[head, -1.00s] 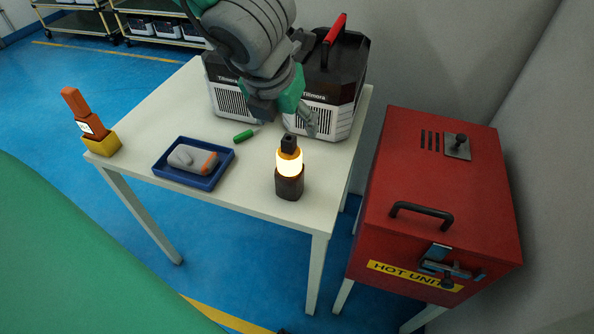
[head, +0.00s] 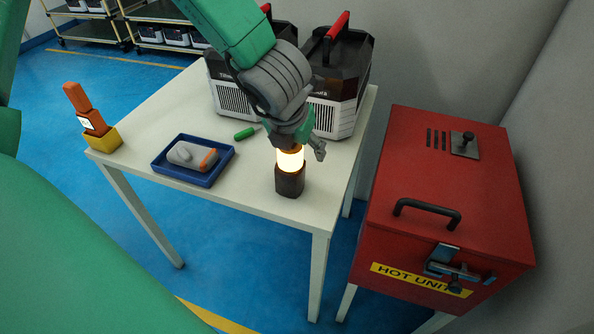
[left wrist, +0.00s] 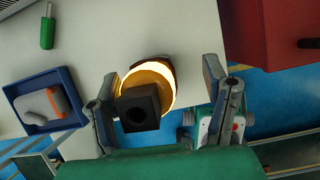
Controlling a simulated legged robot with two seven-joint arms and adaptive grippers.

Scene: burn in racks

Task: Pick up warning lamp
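The warning lamp (head: 289,176) stands upright on the white table near its front right corner, with a dark base and a glowing band. In the left wrist view the lamp (left wrist: 158,78) shows from above, its black square top between the two fingers. My left gripper (head: 297,148) is over the lamp's top and hides it in the head view. In the left wrist view my left gripper (left wrist: 165,100) is open, with a gap between the lamp and the right finger. My right gripper is not in view.
A blue tray (head: 160,166) holds a grey and orange device. An orange tool in a yellow holder (head: 104,139) stands at the left. Two units (head: 345,75) fill the back. A red box (head: 445,190) stands right of the table.

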